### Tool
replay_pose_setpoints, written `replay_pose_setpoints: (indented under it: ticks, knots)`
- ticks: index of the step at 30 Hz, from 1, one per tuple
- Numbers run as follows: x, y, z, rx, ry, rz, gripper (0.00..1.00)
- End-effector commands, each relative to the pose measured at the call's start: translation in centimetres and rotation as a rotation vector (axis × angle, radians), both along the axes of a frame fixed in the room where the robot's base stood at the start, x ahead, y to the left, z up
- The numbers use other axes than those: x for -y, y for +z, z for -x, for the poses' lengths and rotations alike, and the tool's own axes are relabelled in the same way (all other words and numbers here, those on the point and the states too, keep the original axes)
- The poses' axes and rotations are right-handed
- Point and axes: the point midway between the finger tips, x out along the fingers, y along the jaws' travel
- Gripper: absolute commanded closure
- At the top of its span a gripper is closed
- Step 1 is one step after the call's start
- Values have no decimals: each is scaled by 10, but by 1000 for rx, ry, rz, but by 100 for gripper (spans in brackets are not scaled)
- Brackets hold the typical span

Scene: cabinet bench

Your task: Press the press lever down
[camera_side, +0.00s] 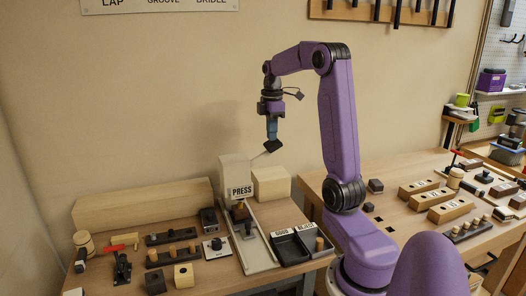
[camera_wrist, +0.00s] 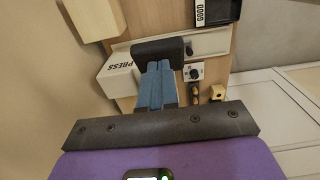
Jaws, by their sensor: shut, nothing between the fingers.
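The press (camera_side: 235,172) is a pale housing with a PRESS label at the back of the left bench; it also shows in the wrist view (camera_wrist: 118,82). Its lever is a thin rod slanting up to the right from the housing, with a dark block-shaped grip (camera_side: 273,146) at its raised end. The grip shows large in the wrist view (camera_wrist: 158,47). My gripper (camera_side: 271,138) points down with its blue fingers shut and empty, right above the grip. In the wrist view the fingertips (camera_wrist: 159,66) meet the grip's edge; I cannot tell whether they touch.
Below the lever is a pale rail (camera_side: 262,257) with a dark clamp. Black GOOD and REJECT trays (camera_side: 293,251) stand right of it, and a pale wooden block (camera_side: 271,182) behind. Pegs, blocks and a mallet (camera_side: 84,243) crowd the bench's left part. The air around the grip is clear.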

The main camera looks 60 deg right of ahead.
Motion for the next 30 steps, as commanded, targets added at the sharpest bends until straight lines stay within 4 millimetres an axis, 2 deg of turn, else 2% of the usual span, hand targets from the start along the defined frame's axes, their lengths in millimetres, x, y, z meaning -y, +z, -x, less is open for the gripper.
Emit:
replay_pose_setpoints:
  ticks: [30]
  knots:
    - [0,-20,0,-1,0,-1,100]
